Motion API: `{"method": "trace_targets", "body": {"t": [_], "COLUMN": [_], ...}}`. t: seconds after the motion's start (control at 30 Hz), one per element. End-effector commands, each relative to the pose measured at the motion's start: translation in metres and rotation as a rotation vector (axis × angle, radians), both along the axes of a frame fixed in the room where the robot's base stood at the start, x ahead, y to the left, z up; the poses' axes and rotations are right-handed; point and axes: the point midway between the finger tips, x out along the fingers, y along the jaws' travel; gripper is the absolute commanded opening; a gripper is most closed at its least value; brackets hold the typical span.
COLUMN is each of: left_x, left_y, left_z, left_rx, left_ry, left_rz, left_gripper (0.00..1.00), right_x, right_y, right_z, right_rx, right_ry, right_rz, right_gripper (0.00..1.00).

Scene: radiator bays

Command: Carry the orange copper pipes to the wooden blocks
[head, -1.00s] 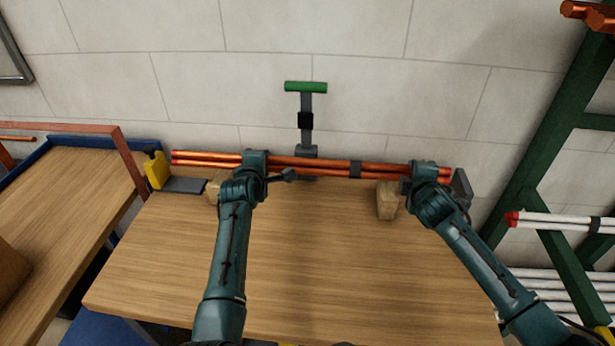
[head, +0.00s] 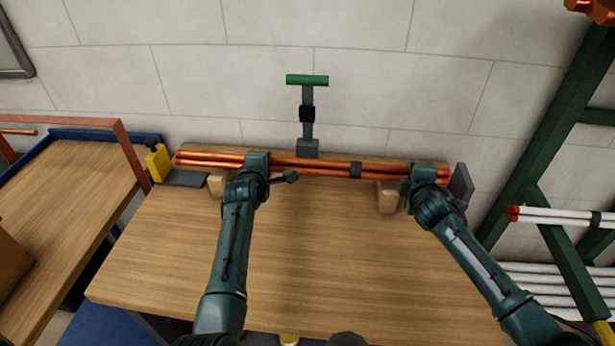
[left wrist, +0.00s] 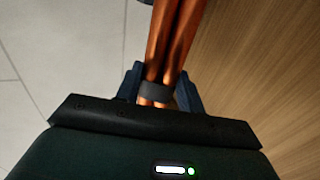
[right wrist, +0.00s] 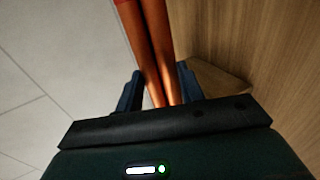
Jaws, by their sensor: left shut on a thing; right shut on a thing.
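The bundle of orange copper pipes (head: 310,166) lies level across the back of the bench, with a dark band around it right of the middle. My left gripper (head: 256,166) is shut on its left part; the pipes (left wrist: 170,55) and a grey band show between the jaws (left wrist: 158,88) in the left wrist view. My right gripper (head: 422,172) is shut on its right part; the pipes (right wrist: 153,50) also run between the jaws (right wrist: 160,92) in the right wrist view. Wooden blocks stand under the bundle at left (head: 217,184) and right (head: 386,198). Whether the pipes touch them I cannot tell.
A green-handled clamp (head: 307,115) stands behind the pipes at the wall. A yellow tool (head: 157,163) is at the bench's left end, a dark plate (head: 462,182) at its right. A green rack (head: 545,150) stands right. The bench front (head: 290,265) is clear.

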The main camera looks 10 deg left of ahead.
Motion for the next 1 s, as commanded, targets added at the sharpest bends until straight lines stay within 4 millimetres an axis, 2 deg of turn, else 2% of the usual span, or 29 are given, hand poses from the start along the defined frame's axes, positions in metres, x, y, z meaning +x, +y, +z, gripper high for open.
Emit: {"method": "trace_targets", "body": {"t": [0.37, 0.4, 0.63, 1.0], "left_x": [0.001, 0.0, 0.0, 0.0], "left_y": [0.002, 0.002, 0.001, 0.0], "left_z": [-0.016, -0.018, -0.018, -0.018], "left_rx": [0.005, 0.004, 0.002, 0.0], "left_ry": [-0.006, -0.001, -0.001, -0.001], "left_rz": [0.002, 0.002, 0.001, 0.001], "left_gripper": [0.0, 0.41, 0.6, 0.6], "right_x": [0.001, 0.0, 0.0, 0.0], "right_y": [-0.001, -0.001, -0.001, 0.0], "right_z": [-0.016, -0.018, -0.018, -0.018], "right_rx": [0.002, 0.002, 0.0, 0.0], "right_ry": [-0.004, 0.0, 0.0, 0.0], "right_rz": [-0.002, -0.004, -0.002, -0.001], "right_gripper": [0.0, 0.41, 0.6, 0.6]}}
